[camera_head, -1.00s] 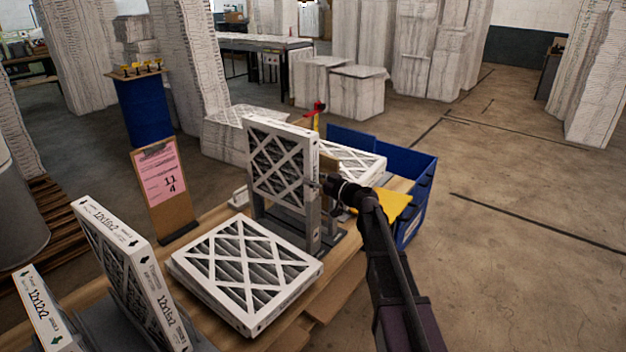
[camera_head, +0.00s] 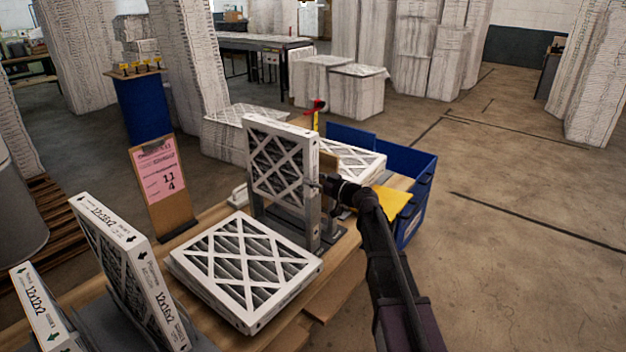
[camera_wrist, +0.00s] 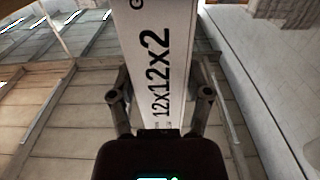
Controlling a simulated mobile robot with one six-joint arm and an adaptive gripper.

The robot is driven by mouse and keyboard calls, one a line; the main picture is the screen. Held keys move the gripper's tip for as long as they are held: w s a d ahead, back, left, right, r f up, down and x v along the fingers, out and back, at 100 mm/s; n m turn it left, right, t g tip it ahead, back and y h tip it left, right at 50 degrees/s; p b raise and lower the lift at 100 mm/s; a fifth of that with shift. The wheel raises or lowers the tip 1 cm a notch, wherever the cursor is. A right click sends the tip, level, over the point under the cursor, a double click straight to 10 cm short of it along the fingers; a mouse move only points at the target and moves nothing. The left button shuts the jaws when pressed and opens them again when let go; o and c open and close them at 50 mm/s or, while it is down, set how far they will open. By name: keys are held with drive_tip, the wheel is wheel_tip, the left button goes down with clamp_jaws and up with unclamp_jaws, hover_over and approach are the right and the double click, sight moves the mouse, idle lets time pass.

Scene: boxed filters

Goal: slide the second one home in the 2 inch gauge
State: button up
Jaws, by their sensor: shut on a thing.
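My gripper (camera_wrist: 160,100) is shut on a white-framed filter (camera_wrist: 158,55), whose edge reads 12x12x2 in the wrist view. In the head view this filter (camera_head: 279,165) stands upright with its lattice face toward the camera, and my gripper (camera_head: 324,184) holds its right edge. The grey gauge (camera_head: 313,222) has upright posts at the filter's sides. The filter's lower part appears between these posts; how deep it sits cannot be told. Another filter (camera_head: 245,268) lies flat on the bench in front of the gauge.
Filters marked 12x16x2 (camera_head: 118,262) and 12x12x2 (camera_head: 45,310) stand in a rack at the lower left. A blue bin (camera_head: 416,195) and another flat filter (camera_head: 352,160) are behind my arm.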

sight(315, 192)
drive_tip(key=shift+f+b, duration=2.9)
drive_tip(key=shift+b, duration=0.05)
idle(3.7)
drive_tip(key=shift+r+p, duration=0.55)
drive_tip(key=shift+p, duration=0.05)
idle(0.8)
